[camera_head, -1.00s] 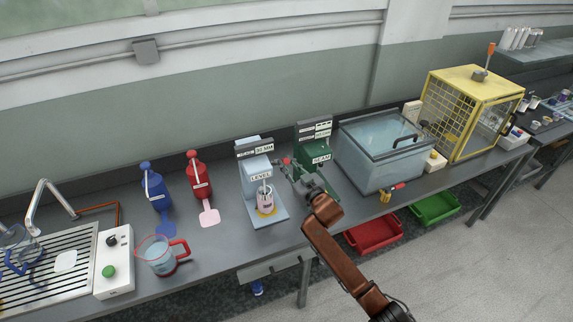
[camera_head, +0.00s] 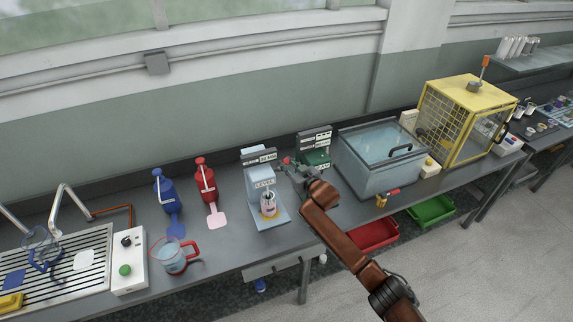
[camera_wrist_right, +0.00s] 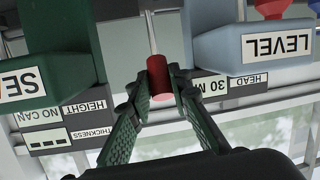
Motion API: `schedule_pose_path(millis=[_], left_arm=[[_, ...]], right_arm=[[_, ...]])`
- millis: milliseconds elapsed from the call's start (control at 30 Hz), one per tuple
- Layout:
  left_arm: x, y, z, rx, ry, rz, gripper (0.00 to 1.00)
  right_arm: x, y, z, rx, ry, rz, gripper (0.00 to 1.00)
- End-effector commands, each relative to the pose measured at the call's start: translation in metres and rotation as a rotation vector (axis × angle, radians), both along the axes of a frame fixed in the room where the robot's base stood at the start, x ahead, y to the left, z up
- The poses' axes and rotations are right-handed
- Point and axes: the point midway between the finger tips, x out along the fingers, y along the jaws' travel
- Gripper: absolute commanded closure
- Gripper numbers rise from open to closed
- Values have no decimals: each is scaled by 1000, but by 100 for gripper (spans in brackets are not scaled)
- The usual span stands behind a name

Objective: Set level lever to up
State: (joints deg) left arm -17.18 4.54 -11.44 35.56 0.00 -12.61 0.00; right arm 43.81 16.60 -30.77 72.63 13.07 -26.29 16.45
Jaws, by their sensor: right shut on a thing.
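The pale blue-grey LEVEL machine (camera_head: 262,178) stands on the bench with a can (camera_head: 268,207) under its head. Its LEVEL label (camera_wrist_right: 277,48) shows upside down in the right wrist view. A lever with a red grip (camera_wrist_right: 157,72) on a thin metal rod shows between the two machines. My right gripper (camera_wrist_right: 158,92) is shut on the red grip, one finger on each side. In the head view the right gripper (camera_head: 291,165) is at the machine's upper right, and the lever is mostly hidden. My left gripper is not in view.
The green SEAM machine (camera_head: 315,157) stands close to the right of the gripper. A clear-lidded tank (camera_head: 378,160) and a yellow cage (camera_head: 465,115) are further right.

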Motion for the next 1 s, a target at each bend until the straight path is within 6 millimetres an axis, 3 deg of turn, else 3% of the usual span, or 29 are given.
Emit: schedule_pose_path(millis=[33, 67, 300, 667, 833, 1000], left_arm=[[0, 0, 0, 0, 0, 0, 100], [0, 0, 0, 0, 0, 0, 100], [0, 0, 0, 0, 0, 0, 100], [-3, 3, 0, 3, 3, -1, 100], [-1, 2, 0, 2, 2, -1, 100], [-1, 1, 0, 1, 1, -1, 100]], right_arm=[[-1, 2, 0, 1, 0, 3, 100], [-1, 2, 0, 1, 0, 3, 81], [0, 1, 0, 1, -1, 1, 65], [-3, -1, 1, 0, -1, 0, 64], [-18, -9, 4, 0, -1, 0, 64], [-45, -22, 11, 0, -1, 0, 64]])
